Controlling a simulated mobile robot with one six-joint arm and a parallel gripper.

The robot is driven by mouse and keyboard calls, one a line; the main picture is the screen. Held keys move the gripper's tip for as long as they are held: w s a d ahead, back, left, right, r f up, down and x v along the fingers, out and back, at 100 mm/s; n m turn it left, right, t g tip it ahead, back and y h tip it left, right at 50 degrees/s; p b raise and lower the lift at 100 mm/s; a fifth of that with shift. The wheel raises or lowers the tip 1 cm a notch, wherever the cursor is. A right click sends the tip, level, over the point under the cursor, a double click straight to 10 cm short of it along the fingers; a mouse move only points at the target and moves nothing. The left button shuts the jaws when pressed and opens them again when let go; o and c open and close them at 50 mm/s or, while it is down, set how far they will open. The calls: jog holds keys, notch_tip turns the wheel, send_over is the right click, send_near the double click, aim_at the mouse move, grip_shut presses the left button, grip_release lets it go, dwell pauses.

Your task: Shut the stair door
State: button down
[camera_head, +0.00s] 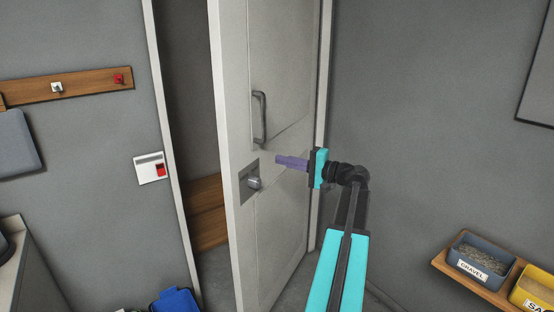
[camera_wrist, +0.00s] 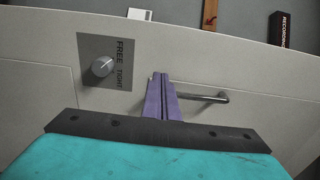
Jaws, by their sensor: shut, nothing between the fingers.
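The stair door (camera_head: 282,200) is a pale grey panel standing ajar in its frame, with a dark gap at its left edge and wooden steps (camera_head: 207,212) visible through it. It carries a grey vertical bar handle (camera_head: 260,118) and a round knob on a square plate (camera_head: 250,183). My gripper (camera_head: 280,160) has purple fingers, shut and empty, pointing at the door between the handle and the knob. In the wrist view the fingers (camera_wrist: 160,85) lie between the knob (camera_wrist: 102,66), on a plate reading FREE and TIGHT, and the handle (camera_wrist: 205,97). I cannot tell whether they touch the door.
A wooden rail with hooks (camera_head: 70,86) and a white switch box with a red part (camera_head: 151,168) are on the wall left of the frame. A blue bin (camera_head: 175,300) stands low near the opening. A shelf at right holds a gravel bin (camera_head: 482,258) and a yellow bin (camera_head: 535,290).

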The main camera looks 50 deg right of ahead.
aim_at(243, 151)
jog(key=w+p, duration=0.1)
jog(key=w, duration=0.3)
jog(key=w+a+p, duration=0.1)
jog(key=w, duration=0.3)
jog(key=w+a+p, duration=0.1)
jog(key=w+p, duration=0.1)
jog(key=w, duration=0.2)
jog(key=shift+w+a, duration=0.1)
jog(key=shift+w, duration=0.35)
jog(key=shift+a, duration=0.1)
